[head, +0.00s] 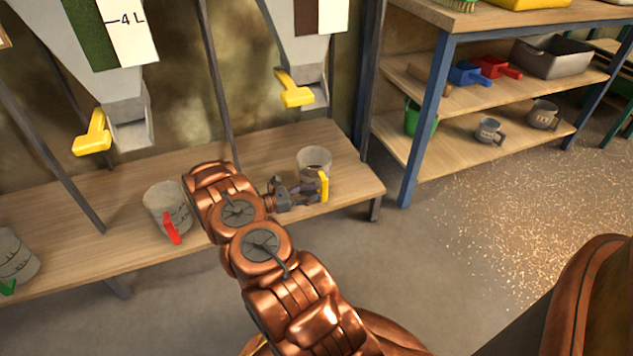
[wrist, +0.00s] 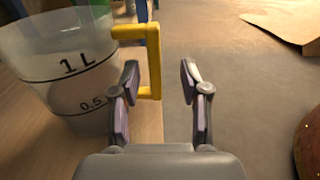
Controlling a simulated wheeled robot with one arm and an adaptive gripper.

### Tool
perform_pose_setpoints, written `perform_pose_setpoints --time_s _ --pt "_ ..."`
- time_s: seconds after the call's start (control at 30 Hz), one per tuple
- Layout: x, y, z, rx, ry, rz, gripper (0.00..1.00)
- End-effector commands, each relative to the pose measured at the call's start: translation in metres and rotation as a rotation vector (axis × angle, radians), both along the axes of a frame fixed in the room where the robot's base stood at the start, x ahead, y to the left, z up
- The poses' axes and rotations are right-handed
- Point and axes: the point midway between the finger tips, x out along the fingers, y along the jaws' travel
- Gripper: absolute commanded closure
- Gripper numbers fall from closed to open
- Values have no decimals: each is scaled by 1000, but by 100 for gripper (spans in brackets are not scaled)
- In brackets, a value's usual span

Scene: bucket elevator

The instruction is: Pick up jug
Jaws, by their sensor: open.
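A translucent grey jug (head: 314,164) with a yellow handle (head: 324,186) stands upright on the right end of the wooden bench. In the wrist view the jug (wrist: 62,68) shows 1 L and 0.5 marks at the left. Its yellow handle (wrist: 153,60) appears between my fingertips, closer to the left one. My gripper (head: 316,191) is open beside the handle; its fingers (wrist: 159,78) stand apart in the wrist view. I cannot tell whether the left finger touches the handle. A red-handled jug (head: 167,209) and a green-handled jug (head: 14,256) stand further left.
The wooden bench (head: 345,184) has thin upright posts. Two hoppers with yellow levers (head: 294,88) (head: 92,135) hang above it. A blue-posted shelf (head: 470,138) at the right holds scoops, a grey bin (head: 552,57) and mugs. The floor (head: 520,210) right of the bench is open, with scattered grains.

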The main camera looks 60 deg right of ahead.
Motion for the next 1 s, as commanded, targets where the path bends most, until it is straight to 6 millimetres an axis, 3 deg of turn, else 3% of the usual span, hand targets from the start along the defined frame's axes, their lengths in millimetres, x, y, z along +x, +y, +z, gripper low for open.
perform_pose_setpoints --time_s 0.37,0.7,1.0 --pt "-20 -40 -4 -3 -3 -3 55" --pt "-23 -44 -3 -3 -2 -2 56" --pt "-23 -43 -3 -2 -1 -1 87"
